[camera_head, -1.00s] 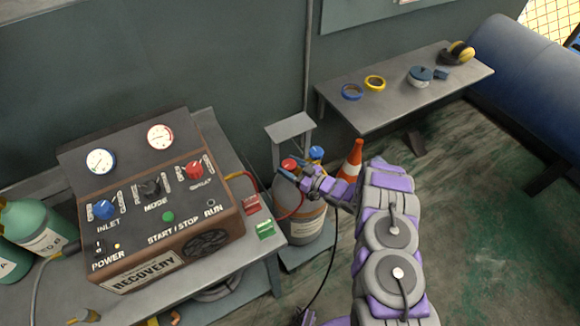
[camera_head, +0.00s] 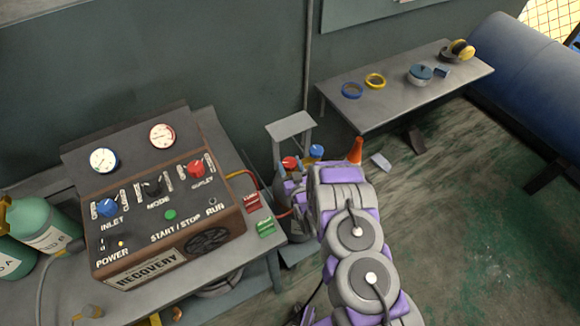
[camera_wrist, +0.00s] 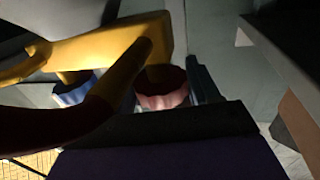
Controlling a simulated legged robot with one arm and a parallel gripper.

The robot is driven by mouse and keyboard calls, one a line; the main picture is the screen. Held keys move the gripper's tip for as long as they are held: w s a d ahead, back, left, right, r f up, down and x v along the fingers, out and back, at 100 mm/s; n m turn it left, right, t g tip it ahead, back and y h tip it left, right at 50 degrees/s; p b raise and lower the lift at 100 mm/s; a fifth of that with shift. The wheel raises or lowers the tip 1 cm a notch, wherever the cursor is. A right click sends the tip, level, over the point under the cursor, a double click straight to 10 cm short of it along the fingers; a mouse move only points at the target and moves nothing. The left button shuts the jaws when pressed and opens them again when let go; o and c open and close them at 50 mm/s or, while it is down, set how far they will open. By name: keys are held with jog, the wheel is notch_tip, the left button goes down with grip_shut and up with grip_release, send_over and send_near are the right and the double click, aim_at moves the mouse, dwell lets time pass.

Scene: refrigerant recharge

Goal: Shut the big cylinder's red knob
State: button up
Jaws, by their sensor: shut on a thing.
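The big grey cylinder (camera_head: 298,230) stands under a bracket against the wall, right of the recovery machine, mostly hidden by my arm. Its red knob (camera_head: 289,162) is on top, with a blue knob (camera_head: 316,152) to its right. In the wrist view the red knob (camera_wrist: 163,88) sits between my fingers, and the blue knob (camera_wrist: 75,90) is to the left. My gripper (camera_wrist: 165,98) is shut on the red knob; one bluish finger shows just right of it. In the head view my wrist and forearm hide most of the gripper.
A yellow fitting (camera_wrist: 100,50) crosses close to the knobs in the wrist view. The recovery machine (camera_head: 165,215) stands on a bench at left. An orange cone (camera_head: 356,150) is behind my arm. A side table (camera_head: 410,100) holds tape rolls.

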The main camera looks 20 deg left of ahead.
jog(key=shift+a+m+t+h+b, duration=0.15)
jog(key=shift+m+t+h+b, duration=0.25)
jog(key=shift+m+h, duration=0.15)
jog(key=shift+r+h, duration=0.1)
jog(key=shift+h, duration=0.25)
jog(key=o, duration=1)
jog(key=shift+c, duration=0.2)
